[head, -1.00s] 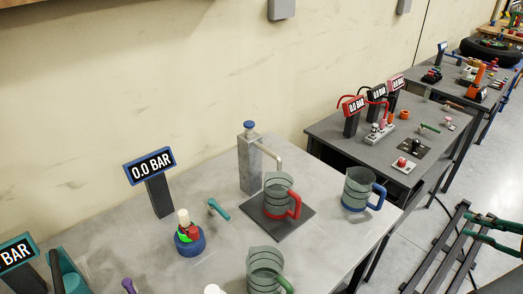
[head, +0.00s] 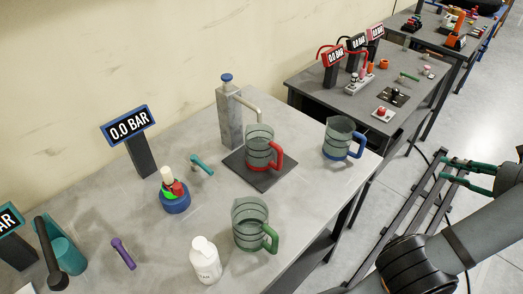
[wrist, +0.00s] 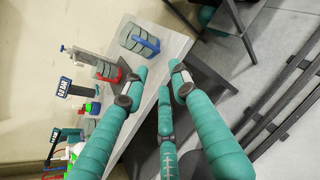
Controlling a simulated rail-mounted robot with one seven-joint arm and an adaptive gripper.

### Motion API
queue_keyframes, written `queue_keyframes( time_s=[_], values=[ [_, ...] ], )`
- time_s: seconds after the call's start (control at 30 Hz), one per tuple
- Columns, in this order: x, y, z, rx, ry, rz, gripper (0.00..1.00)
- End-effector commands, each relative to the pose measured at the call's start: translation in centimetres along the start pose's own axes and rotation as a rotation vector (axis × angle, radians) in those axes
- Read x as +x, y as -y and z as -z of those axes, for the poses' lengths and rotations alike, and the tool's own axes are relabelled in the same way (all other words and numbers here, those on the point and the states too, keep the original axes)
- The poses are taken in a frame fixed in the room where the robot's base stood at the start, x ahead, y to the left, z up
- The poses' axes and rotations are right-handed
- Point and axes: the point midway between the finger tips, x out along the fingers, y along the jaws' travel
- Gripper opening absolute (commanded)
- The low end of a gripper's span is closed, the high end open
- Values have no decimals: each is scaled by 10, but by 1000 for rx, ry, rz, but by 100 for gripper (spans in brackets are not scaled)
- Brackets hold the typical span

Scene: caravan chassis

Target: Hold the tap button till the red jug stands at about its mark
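The tap is a grey column (head: 230,120) with a blue button (head: 226,77) on top and a pale spout (head: 252,102) bent over the red jug. The red jug (head: 259,148) is clear grey-green with dark rings and a red handle, and stands upright on a dark square plate (head: 247,172). I cannot make out any water in it or which ring is its mark. The wrist view also shows the red jug (wrist: 107,72). My gripper (head: 447,169) is open and empty, off the table's right side, well away from the tap. Its green fingers (wrist: 160,76) stand apart in the wrist view.
A blue-handled jug (head: 340,140) stands right of the red one, a green-handled jug (head: 250,225) in front. Dark rails (head: 400,215) lie at right.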

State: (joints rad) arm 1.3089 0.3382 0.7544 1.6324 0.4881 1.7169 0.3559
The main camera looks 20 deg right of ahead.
Motion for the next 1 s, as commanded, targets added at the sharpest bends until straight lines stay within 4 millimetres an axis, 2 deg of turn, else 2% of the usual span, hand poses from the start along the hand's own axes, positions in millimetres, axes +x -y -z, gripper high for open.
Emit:
queue_keyframes(
  time_s=[0.4,0.57,0.67,0.77,0.87,0.9,0.97,1.0],
  values=[
    [0,0,0,0,0,0,27],
    [10,-4,-6,-11,-3,-20,18],
    [40,-17,-24,-41,-13,-78,13],
    [89,-45,-52,-96,-30,-181,7],
    [148,-90,-90,-185,-54,-308,1],
    [171,-112,-106,-230,-64,-360,0],
    [202,-148,-131,-304,-77,-435,0],
    [222,-173,-148,-357,-83,-484,0]
  ],
)
